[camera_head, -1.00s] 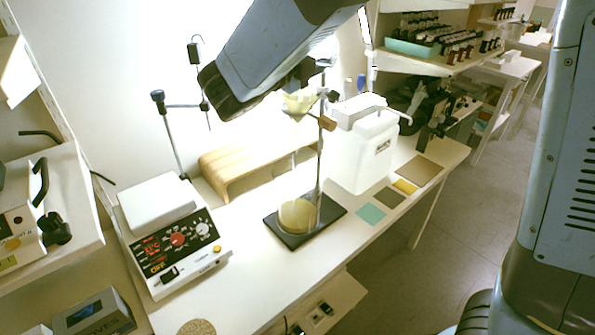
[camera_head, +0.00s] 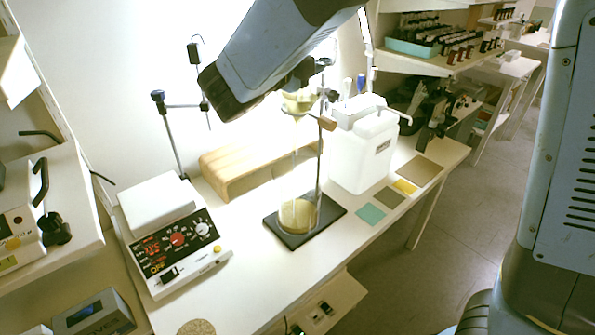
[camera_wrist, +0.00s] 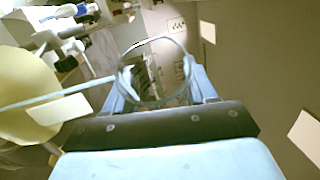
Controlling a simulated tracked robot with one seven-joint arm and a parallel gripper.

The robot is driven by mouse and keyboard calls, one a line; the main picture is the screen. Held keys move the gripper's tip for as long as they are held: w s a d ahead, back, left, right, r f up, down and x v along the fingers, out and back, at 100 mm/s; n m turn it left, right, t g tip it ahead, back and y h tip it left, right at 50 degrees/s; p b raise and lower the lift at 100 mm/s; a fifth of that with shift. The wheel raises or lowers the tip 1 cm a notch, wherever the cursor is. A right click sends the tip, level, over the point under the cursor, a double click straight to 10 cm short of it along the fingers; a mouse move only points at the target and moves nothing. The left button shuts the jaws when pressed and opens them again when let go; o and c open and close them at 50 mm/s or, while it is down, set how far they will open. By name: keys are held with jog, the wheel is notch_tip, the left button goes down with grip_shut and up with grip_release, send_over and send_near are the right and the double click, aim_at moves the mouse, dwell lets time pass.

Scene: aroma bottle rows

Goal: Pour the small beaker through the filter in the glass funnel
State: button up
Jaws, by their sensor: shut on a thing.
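My gripper (camera_wrist: 158,88) is shut on the small beaker (camera_wrist: 150,42), whose clear round rim shows between the fingers in the wrist view. I see no liquid in it clearly. In the head view my arm hides most of the gripper and beaker. The glass funnel (camera_head: 297,107) with its pale yellow filter sits on a stand, just below and right of my wrist. A large pale yellow round shape (camera_wrist: 25,92), probably the filter, fills the left of the wrist view. Below the funnel, a glass vessel (camera_head: 298,214) holding yellow liquid stands on the dark stand base (camera_head: 330,212).
A white jug-like container (camera_head: 362,155) stands right of the stand. A wooden riser (camera_head: 235,172) is behind it to the left, and a hotplate (camera_head: 175,240) at the left. Coloured squares (camera_head: 371,213) lie at right. The bench front is largely clear.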

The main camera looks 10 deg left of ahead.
jog(key=shift+a+r, duration=0.1)
dwell(0.7)
dwell(0.6)
jog(key=shift+s+d+f+m+g, duration=0.1)
jog(key=shift+d+f+m+g, duration=0.15)
jog(key=shift+m, duration=0.35)
jog(key=shift+d+f+m+g, duration=0.15)
jog(key=shift+f+m, duration=0.15)
jog(key=shift+m, duration=0.3)
jog(key=m, duration=0.1)
jog(key=d+m+g+y, duration=0.1)
jog(key=shift+s+m, duration=0.1)
jog(key=shift+m, duration=0.2)
jog(key=shift+s+d+m+g+y, duration=0.15)
jog(key=shift+m+y, duration=0.15)
jog(key=shift+m, duration=0.3)
jog(key=shift+w+d+m+g+y, duration=0.15)
jog(key=shift+m+y, duration=0.15)
jog(key=shift+m, duration=0.3)
jog(key=shift+s, duration=0.1)
